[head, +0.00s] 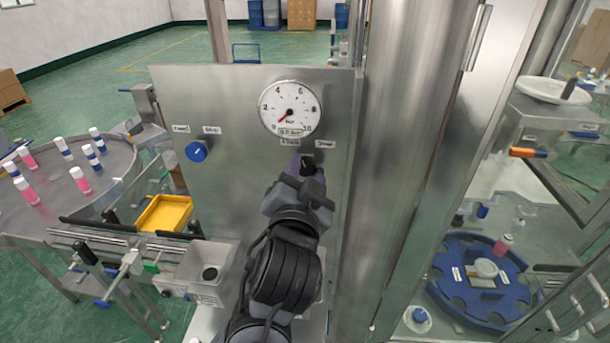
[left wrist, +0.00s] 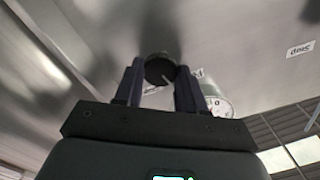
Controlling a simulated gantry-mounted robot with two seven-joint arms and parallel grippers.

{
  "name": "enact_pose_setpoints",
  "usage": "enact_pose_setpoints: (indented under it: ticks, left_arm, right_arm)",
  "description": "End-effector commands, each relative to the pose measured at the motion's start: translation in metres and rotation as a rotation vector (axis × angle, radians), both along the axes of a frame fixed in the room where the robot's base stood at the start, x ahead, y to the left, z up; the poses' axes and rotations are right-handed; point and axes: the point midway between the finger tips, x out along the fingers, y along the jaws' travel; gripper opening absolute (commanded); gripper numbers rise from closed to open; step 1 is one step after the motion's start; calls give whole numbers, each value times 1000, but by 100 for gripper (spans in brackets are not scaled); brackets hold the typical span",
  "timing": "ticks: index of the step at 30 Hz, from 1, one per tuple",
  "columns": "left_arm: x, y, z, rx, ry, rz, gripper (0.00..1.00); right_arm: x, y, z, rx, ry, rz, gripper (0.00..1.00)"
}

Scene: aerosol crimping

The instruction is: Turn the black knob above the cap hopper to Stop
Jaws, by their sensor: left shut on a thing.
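The black knob (head: 308,161) is on the steel panel below the round gauge, with small labels above it on either side. In the left wrist view the knob (left wrist: 158,68) sits between my two dark fingers, and its white pointer line slants to the lower right. A label (left wrist: 300,48) is at the right of that view, turned over and hard to read. My left gripper (head: 305,172) is at the panel, shut on the knob, with its fingers on either side and partly hiding it. My right gripper is in neither view.
A blue knob (head: 196,151) is left on the same panel (head: 230,105), below the white gauge (head: 290,109). A yellow tray (head: 165,213) and a grey box (head: 206,268) are lower left. A thick steel column (head: 400,150) stands close right of the panel.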

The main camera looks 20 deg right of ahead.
Motion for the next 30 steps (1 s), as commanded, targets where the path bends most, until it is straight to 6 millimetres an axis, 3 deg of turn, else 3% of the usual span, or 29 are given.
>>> enact_pose_setpoints:
  ticks: [30]
  left_arm:
    - [0, 0, -3, 812, -442, 1, 9]
  right_arm:
    - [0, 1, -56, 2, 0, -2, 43]
